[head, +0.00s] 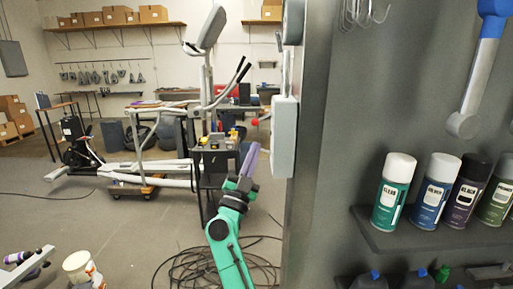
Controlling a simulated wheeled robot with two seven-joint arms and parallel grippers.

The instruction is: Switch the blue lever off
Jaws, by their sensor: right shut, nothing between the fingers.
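My right gripper (250,160), with purple fingers on a teal arm, is shut and empty. It points up, below and left of a pale grey box (284,138) mounted on the edge of a dark panel. A lever with a red knob (256,121) sticks out to the left from this box, above the fingertips. I see a gap between fingers and knob. No blue lever shows clearly on the box. A blue-handled grey metal piece (495,10) with a round lower end is at the top right; I cannot tell whether it is a lever or a tool. My left gripper is not in view.
The dark panel (325,150) stands close on the right. Its shelf (385,238) holds several spray cans (395,190). An elliptical machine (145,175) and a cluttered cart (215,160) stand behind. Black cables (205,268) coil on the floor. A white canister (80,267) is lower left.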

